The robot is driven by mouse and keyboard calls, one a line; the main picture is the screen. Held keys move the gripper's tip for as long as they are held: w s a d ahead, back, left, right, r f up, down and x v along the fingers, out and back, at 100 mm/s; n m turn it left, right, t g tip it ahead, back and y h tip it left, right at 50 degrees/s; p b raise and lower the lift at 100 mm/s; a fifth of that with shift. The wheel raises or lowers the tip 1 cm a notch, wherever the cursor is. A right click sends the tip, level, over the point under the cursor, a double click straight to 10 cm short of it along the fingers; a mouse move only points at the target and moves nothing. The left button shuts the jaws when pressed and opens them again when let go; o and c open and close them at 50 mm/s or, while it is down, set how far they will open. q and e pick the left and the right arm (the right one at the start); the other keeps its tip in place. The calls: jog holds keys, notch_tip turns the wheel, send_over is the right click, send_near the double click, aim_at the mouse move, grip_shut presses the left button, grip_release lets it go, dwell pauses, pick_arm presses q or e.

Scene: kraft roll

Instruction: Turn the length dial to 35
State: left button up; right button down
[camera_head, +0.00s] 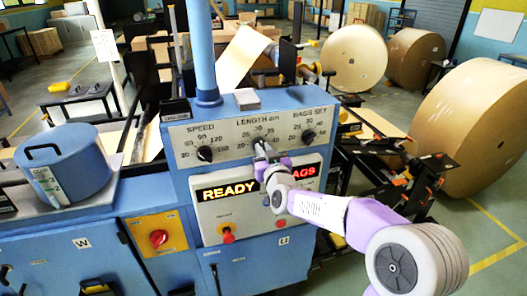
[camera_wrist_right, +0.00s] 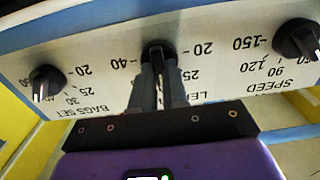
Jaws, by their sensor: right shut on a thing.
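The length dial (camera_wrist_right: 158,49) is a black knob in the middle of a pale panel (camera_head: 232,133), under the word LENGTH. My right gripper (camera_head: 262,149) reaches it from the lower right in the head view and covers most of it. In the wrist view, which shows the panel upside down, the two fingers of the right gripper (camera_wrist_right: 158,75) are closed on the dial from both sides. Numbers 20, 25 and 40 show around it; the fingers hide part of the scale. I cannot tell which number its pointer marks. My left gripper is not in view.
The speed dial (camera_head: 205,154) is left of the length dial and the bags set dial (camera_head: 308,137) is right. Below, a display (camera_head: 229,190) reads READY above a red button (camera_head: 228,236). A red emergency knob (camera_head: 158,238) is lower left. Large kraft rolls (camera_head: 472,108) stand at right.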

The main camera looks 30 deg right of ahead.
jog(key=shift+d+f+m+b, duration=0.1)
jog(key=shift+f+m+b, duration=0.05)
jog(key=shift+m+b, duration=4.35)
jog(key=c, duration=1.1)
grip_release()
jog(key=shift+c, duration=0.2)
jog(key=shift+s, duration=0.15)
